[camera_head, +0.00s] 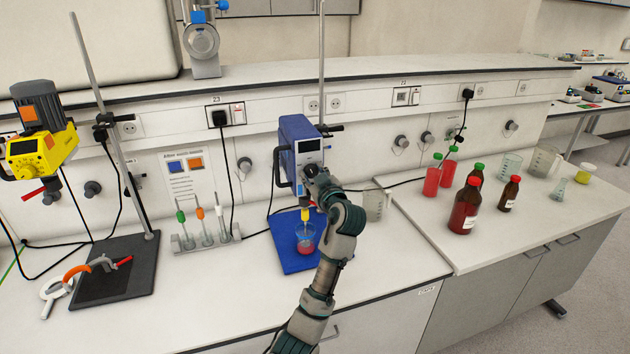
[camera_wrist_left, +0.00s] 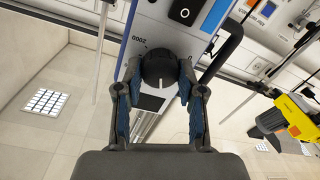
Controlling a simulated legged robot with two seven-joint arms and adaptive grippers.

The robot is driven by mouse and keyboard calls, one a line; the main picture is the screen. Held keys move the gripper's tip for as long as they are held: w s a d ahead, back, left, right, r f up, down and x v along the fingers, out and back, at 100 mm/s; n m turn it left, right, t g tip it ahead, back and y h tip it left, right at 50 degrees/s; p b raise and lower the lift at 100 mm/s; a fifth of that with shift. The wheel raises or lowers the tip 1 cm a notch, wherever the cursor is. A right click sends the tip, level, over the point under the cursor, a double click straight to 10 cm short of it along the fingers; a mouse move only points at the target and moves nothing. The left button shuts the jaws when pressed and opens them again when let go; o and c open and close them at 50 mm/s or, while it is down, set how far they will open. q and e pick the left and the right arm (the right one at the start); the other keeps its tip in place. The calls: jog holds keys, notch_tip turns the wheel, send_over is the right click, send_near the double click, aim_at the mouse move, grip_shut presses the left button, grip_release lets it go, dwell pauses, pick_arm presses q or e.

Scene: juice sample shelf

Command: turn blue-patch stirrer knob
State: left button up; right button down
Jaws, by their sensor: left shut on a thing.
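The blue stirrer (camera_head: 299,130) hangs on an upright rod at the middle of the bench, over a blue base (camera_head: 283,232). Its white front panel faces me. A round black knob (camera_wrist_left: 159,68) with a white mark sits low on that panel in the left wrist view. My left gripper (camera_head: 316,181) is at the panel, and its two fingers (camera_wrist_left: 160,88) are closed on the knob from both sides. In the head view my gripper hides the knob. Below the stirrer, a beaker (camera_head: 305,232) with red liquid stands on the blue base. My right gripper does not show.
A yellow stirrer (camera_head: 37,146) on a stand is at the left. A rack (camera_head: 205,240) of capped tubes stands left of the blue base. A clear beaker (camera_head: 376,204) is close right of my arm. Red bottles (camera_head: 465,207) stand farther right.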

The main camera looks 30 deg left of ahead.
pick_arm(q)
jog(key=n+b, duration=0.3)
jog(key=n, duration=0.3)
jog(key=shift+f, duration=0.2)
jog(key=n, duration=0.3)
jog(key=shift+h+b, duration=0.3)
jog(key=shift+b, duration=0.05)
jog(key=shift+n+t+b, duration=0.3)
jog(key=shift+n+b, duration=0.05)
jog(key=shift+n, duration=1.45)
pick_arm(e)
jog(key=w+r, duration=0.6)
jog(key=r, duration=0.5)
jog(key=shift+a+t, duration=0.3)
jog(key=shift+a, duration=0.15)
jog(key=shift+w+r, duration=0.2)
